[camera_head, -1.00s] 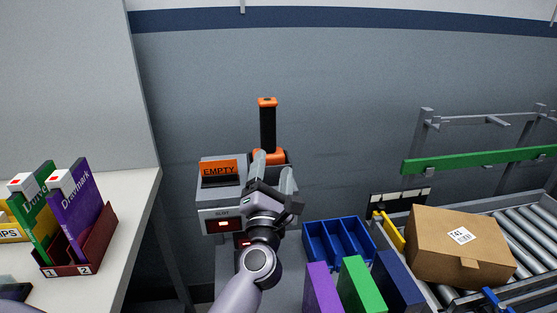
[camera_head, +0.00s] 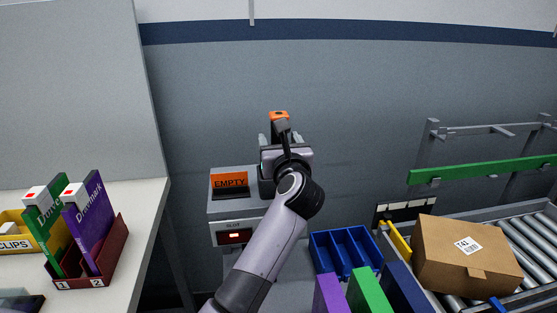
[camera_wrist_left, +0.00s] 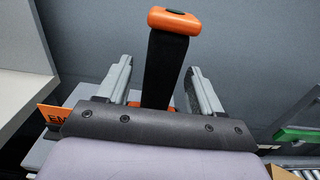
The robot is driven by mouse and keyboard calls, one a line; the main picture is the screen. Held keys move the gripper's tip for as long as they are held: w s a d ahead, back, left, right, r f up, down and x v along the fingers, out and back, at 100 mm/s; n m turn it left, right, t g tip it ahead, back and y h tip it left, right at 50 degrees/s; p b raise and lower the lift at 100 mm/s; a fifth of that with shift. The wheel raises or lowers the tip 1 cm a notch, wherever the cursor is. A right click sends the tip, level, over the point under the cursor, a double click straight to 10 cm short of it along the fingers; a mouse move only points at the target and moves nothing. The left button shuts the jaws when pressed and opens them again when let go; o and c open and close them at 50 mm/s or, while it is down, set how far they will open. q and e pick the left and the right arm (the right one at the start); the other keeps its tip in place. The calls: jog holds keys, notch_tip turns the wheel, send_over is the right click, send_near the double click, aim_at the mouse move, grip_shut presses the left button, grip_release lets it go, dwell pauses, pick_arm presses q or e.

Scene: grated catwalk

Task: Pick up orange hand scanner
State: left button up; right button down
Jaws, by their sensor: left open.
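The orange hand scanner (camera_head: 279,115) stands upright on the grey station, with an orange top and a black handle. In the head view my left gripper and arm hide most of its handle and its base. In the left wrist view the scanner (camera_wrist_left: 173,22) rises between the two fingers, its black handle upright and its orange base partly hidden. My left gripper (camera_head: 274,139) is open, with one finger on each side of the handle; the left wrist view shows the gripper (camera_wrist_left: 158,78) with gaps beside the handle. My right gripper is not in view.
An orange EMPTY sign (camera_head: 230,180) stands on the grey station (camera_head: 236,210), left of my gripper. A blue divided bin (camera_head: 345,250) and several coloured binders are in front right. A cardboard box (camera_head: 467,256) sits on the roller conveyor. A white counter (camera_head: 140,210) is at left.

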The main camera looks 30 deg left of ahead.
pick_arm(q)
jog(key=shift+x, duration=1.45)
grip_shut()
